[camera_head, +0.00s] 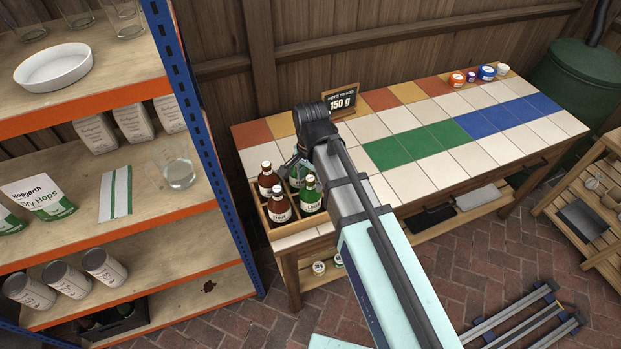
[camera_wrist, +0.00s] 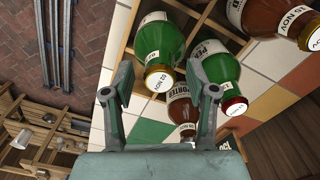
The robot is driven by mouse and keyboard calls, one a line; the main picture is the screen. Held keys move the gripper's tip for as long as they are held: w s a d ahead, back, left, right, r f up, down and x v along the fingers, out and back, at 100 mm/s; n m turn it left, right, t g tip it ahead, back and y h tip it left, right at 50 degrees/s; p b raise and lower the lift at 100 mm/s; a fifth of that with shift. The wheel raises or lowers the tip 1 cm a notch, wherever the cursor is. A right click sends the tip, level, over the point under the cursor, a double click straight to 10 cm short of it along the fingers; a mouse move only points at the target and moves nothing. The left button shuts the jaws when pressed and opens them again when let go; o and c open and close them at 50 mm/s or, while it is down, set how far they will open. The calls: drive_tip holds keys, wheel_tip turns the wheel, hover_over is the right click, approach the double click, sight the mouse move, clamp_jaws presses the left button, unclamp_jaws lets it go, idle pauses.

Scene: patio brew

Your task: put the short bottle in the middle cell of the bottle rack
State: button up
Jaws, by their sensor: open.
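The wooden bottle rack (camera_head: 264,218) stands on the left end of the tiled table and holds brown and green bottles. I cannot tell for certain which is the short bottle. My gripper (camera_head: 297,160) is over the back of the rack, tilted down. In the wrist view its open fingers (camera_wrist: 160,96) are spread around the view of the gold-capped and porter bottles; contact is unclear. My arm hides the rack's right part.
A blue-and-orange shelf unit (camera_head: 195,110) stands close on the left. A "150 g" sign (camera_head: 341,102) stands behind the rack. Several small jars (camera_head: 486,73) sit at the table's far right. The table's coloured tiles (camera_head: 430,145) are clear.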

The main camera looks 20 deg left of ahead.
wheel_tip(320, 180, up, 12)
drive_tip(key=b, duration=0.2)
idle(0.4)
